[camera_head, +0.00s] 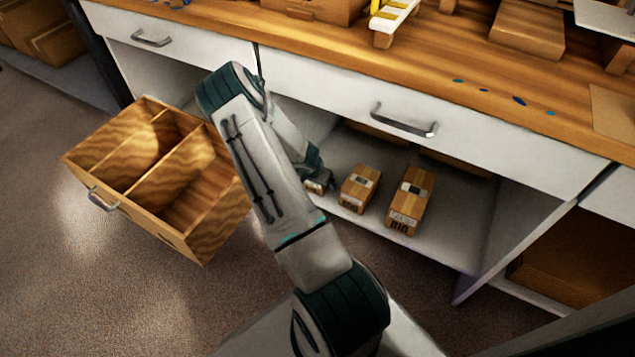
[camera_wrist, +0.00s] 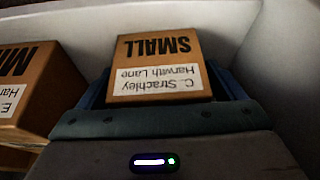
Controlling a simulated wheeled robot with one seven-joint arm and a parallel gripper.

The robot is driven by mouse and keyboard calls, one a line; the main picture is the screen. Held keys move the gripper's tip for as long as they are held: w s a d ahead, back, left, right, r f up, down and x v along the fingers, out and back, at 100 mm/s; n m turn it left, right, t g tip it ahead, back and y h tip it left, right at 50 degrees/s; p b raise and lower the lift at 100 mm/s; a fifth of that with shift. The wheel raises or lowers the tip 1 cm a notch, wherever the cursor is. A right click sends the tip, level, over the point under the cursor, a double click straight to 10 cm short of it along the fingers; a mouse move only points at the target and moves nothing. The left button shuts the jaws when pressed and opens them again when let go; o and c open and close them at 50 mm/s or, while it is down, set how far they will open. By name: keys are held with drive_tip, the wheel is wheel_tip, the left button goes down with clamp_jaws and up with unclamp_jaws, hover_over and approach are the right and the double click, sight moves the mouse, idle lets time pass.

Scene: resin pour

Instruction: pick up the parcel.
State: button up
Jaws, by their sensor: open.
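Three brown cardboard parcels stand in a row on the white lower shelf. In the head view the smallest parcel (camera_head: 318,183) is at the left, partly hidden by my gripper (camera_head: 313,163). A medium parcel (camera_head: 356,189) is in the middle and a taller parcel (camera_head: 409,200) at the right. In the wrist view the small parcel (camera_wrist: 158,62), marked SMALL with a "C. Strachley, Harwith Lane" label, reads upside down. My gripper (camera_wrist: 162,88) is open, with blue fingers on both sides of it. Contact cannot be told. The medium parcel (camera_wrist: 38,90) is cut off at left.
The shelf (camera_head: 450,238) sits under a worktop (camera_head: 440,60) and a closed drawer front (camera_head: 470,130). A pulled-out wooden drawer (camera_head: 190,243) with dividers is at the left. White cabinet walls (camera_wrist: 275,65) stand close behind and right of the small parcel in the wrist view.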

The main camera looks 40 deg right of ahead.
drive_tip(key=c, duration=1.2)
drive_tip(key=shift+r, duration=0.15)
